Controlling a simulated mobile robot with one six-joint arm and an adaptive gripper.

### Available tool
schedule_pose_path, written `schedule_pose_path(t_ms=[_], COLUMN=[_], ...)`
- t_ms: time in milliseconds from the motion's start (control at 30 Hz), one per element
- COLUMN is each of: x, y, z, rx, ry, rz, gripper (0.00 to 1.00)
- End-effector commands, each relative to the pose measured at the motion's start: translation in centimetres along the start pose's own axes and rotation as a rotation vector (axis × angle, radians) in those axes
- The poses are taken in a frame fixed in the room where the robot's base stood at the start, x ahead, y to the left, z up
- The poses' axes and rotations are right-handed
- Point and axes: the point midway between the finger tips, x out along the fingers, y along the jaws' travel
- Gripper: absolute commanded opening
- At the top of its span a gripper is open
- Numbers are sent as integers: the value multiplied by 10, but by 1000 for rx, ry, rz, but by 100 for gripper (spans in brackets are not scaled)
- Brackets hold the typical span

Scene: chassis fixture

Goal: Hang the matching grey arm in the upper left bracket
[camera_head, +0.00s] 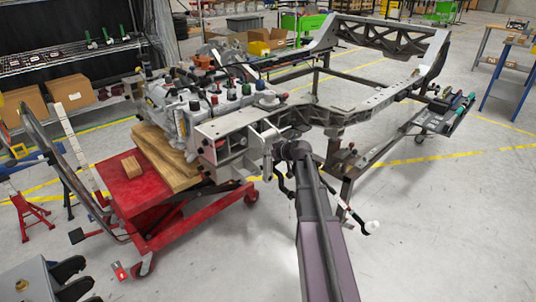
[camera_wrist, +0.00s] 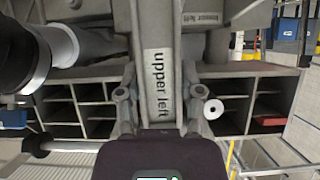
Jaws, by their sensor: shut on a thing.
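In the wrist view, a grey arm (camera_wrist: 160,50) marked "upper left" stands upright in the middle. My gripper (camera_wrist: 160,108) is shut on its lower part, one finger on each side. Behind it is another grey metal part (camera_wrist: 204,18) with a small label that I cannot read surely. In the head view, my arm reaches to the front of the dark chassis frame (camera_head: 345,122), near pale grey metal parts (camera_head: 263,137). My own wrist hides most of the gripper there. I cannot tell the upper left bracket apart, or whether the held arm touches it.
A red cart (camera_head: 150,200) with wooden boards and an engine (camera_head: 190,105) stands close on the left. A wheeled stand (camera_head: 440,118) is at the right. In the wrist view, a dark cylinder (camera_wrist: 20,62) is close at the left. Floor at the lower right is clear.

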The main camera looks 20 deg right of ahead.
Motion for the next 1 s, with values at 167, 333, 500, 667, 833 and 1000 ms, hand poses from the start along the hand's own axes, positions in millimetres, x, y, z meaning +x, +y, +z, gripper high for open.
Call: schedule_pose_path(t_ms=[167, 333, 500, 667, 833, 1000], x=[2, 3, 3, 3, 3, 3], y=[2, 2, 2, 2, 2, 2], z=[4, 7, 7, 6, 6, 6], rx=[2, 2, 2, 2, 2, 2], ry=[0, 0, 0, 1, 1, 1], rz=[3, 4, 3, 3, 3, 3], gripper=[0, 0, 0, 0, 0, 88])
